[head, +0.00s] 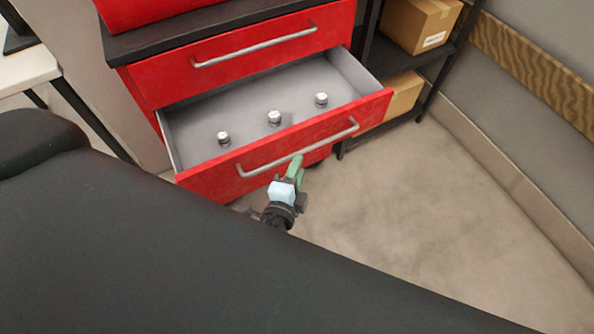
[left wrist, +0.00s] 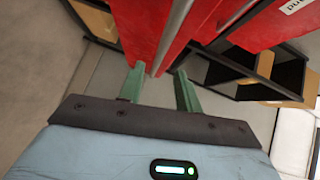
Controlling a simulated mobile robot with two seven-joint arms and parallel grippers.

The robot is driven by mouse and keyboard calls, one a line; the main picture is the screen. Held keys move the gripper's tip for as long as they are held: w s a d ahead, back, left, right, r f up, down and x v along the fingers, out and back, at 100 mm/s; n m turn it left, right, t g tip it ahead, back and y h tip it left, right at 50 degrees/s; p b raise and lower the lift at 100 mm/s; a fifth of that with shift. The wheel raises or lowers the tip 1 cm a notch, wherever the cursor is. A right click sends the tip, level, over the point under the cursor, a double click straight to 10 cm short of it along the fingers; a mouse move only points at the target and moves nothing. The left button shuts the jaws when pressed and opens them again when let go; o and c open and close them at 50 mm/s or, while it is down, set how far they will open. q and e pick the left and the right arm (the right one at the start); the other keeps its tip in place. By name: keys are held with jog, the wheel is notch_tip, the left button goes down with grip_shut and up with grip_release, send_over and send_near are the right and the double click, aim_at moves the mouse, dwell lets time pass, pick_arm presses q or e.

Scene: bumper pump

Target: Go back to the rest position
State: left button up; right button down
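My left gripper (head: 293,168), with green fingers, is in front of the open red drawer (head: 215,178), close to its silver handle (head: 300,148). In the left wrist view its two fingers (left wrist: 158,82) stand apart with nothing between them. The handle (left wrist: 175,35) shows there as a pale bar beyond the fingertips, against the red front. It looks clear of the grip. The drawer holds three small silver-topped knobs or pegs (head: 274,118) standing in a row. My right gripper is not in view.
A closed red drawer (head: 240,60) is above the open one, under a dark top (head: 190,30). A black shelf with cardboard boxes (head: 420,22) stands to the right. Bare floor (head: 420,210) lies right of my gripper. A white table (head: 25,68) is at the left.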

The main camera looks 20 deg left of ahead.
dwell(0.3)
